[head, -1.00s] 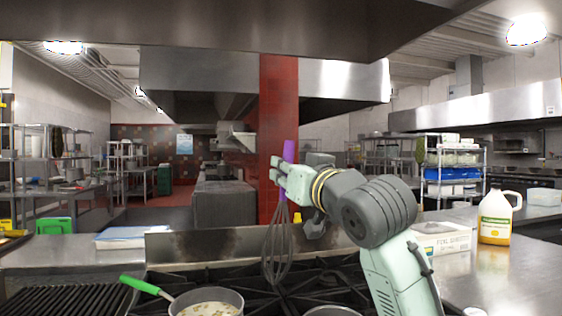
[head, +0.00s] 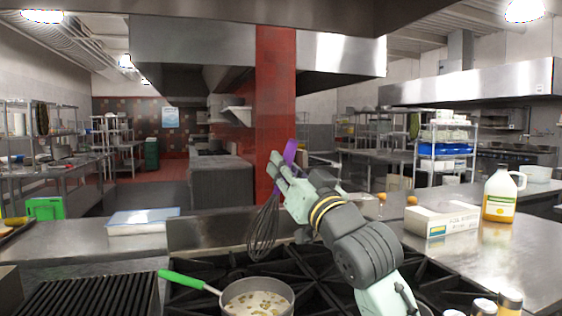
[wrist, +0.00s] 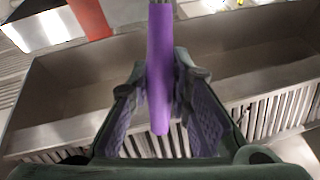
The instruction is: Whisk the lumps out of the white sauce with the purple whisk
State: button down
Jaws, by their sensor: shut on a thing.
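My gripper (head: 281,170) is shut on the purple handle of the whisk (head: 264,228). The whisk hangs tilted, wires down and leaning to the left, above the stove. In the wrist view the purple handle (wrist: 160,70) stands between the two finger pads. The pot (head: 257,298) with the green handle (head: 183,279) sits on the stove at the bottom of the head view. It holds white sauce (head: 258,304) with several tan lumps. The wires show above the pot in the picture; I see no contact with the sauce.
A black stove grate (head: 315,275) surrounds the pot, with a ribbed grill (head: 90,294) at left. On the right counter stand a white box (head: 441,220), a yellow jug (head: 499,196) and small jars (head: 509,302). A lidded tray (head: 143,221) lies behind the grill.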

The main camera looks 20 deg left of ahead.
aim_at(276, 220)
jog(key=shift+a+f, duration=0.1)
jog(key=shift+a, duration=0.15)
jog(key=f+b, duration=0.1)
jog(key=f, duration=0.2)
jog(key=f+b, duration=0.2)
jog(key=f, duration=0.1)
jog(key=d+f+b, duration=0.1)
jog(key=f, duration=0.3)
jog(key=shift+s, duration=0.3)
jog(key=shift+w+a+f+b, duration=0.15)
jog(key=shift+a+f+b, duration=0.1)
jog(key=shift+f+b, duration=0.35)
jog(key=shift+w+a+f+b, duration=0.1)
jog(key=shift+a+f+b, duration=0.1)
jog(key=shift+f+b, duration=0.3)
jog(key=shift+d, duration=0.1)
